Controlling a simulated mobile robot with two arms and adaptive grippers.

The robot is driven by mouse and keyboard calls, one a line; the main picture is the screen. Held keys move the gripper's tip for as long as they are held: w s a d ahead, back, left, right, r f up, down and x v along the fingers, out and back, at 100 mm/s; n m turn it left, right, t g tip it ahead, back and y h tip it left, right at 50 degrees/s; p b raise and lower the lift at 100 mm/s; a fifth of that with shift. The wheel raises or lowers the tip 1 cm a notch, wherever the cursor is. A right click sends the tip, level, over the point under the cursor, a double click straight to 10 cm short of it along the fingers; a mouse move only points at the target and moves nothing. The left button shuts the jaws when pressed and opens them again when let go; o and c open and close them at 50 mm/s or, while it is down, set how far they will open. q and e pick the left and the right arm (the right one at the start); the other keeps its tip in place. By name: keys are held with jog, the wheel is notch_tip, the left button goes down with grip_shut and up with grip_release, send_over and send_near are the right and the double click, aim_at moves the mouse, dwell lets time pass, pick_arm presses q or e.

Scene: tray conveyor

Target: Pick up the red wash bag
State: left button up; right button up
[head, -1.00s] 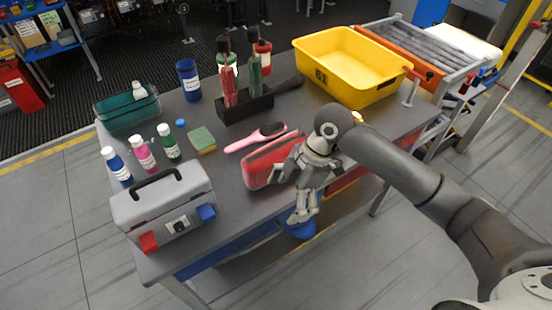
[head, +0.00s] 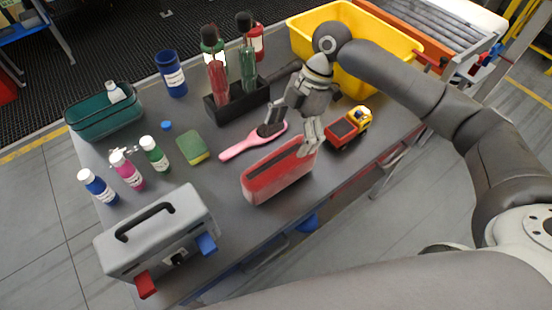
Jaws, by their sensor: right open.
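The red wash bag (head: 268,183) lies on the grey table near its front edge, long and box-like with a dark seam along its top. My right gripper (head: 290,141) is open above the bag's far right end. One finger hangs over the bag's right end and the other shows over the bristle end of a pink hairbrush. The gripper hides a little of the bag's far right end. I cannot tell whether the finger touches the bag. My left gripper is not in view.
The pink hairbrush (head: 238,151) lies just behind the bag, and a toy truck (head: 343,131) stands to its right. A grey toolbox (head: 150,240) is at front left. A black bottle holder (head: 228,108) and yellow bin (head: 380,82) stand behind. Several small bottles stand at left.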

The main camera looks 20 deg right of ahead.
aim_at(284, 155)
jog(key=f, duration=0.1)
jog(key=s+a+f, duration=0.1)
jog(key=shift+s+a+f, duration=0.15)
jog(key=shift+s+f, duration=0.1)
jog(key=shift+f, duration=0.1)
jog(key=shift+a+f+p, duration=0.1)
jog(key=shift+f+p, duration=0.15)
jog(key=shift+p, duration=0.1)
jog(key=p+x, duration=0.1)
jog(key=x, duration=0.1)
jog(key=p+x, duration=0.1)
jog(key=x, duration=0.2)
jog(key=shift+s, duration=0.2)
jog(key=c, duration=1.3)
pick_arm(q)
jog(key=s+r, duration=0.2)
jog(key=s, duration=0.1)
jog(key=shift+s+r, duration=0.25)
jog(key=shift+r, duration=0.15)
pick_arm(e)
jog(key=shift+c, duration=0.3)
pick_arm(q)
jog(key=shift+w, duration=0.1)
pick_arm(e)
jog(key=shift+w+r, duration=0.1)
